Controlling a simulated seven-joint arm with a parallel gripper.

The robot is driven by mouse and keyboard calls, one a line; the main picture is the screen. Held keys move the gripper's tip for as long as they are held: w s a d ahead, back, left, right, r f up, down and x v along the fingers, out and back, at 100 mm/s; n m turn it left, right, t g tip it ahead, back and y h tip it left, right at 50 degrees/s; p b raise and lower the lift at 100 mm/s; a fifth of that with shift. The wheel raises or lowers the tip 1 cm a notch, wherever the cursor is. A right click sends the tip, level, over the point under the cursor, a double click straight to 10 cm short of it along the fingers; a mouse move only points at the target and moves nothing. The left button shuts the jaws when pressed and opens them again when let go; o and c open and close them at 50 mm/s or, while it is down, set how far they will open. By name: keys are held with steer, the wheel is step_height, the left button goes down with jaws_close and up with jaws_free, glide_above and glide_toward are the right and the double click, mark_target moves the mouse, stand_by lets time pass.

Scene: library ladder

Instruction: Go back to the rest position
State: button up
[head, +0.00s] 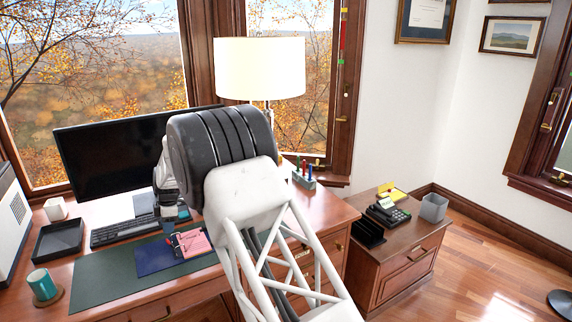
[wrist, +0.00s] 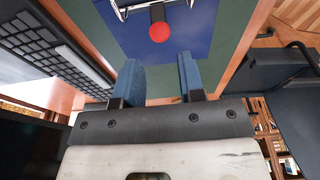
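My gripper (wrist: 161,88) is open in the wrist view, with its two blue fingers apart and nothing between them. In the head view my gripper (head: 168,224) hangs over the desk above the blue folder (head: 152,262), apart from the desk top as far as I can tell. The arm's dark joint and white lattice link hide part of the desk and monitor. A red round tip (wrist: 159,32) on a dark strip lies beyond the fingers over the blue folder (wrist: 190,38).
A lamp (head: 260,68) stands behind the arm. A teal mug (head: 42,284) and black tray (head: 58,240) are at left. A side cabinet (head: 404,268) holds a phone (head: 388,212).

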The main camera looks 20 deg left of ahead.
steer(key=shift+d, duration=0.1)
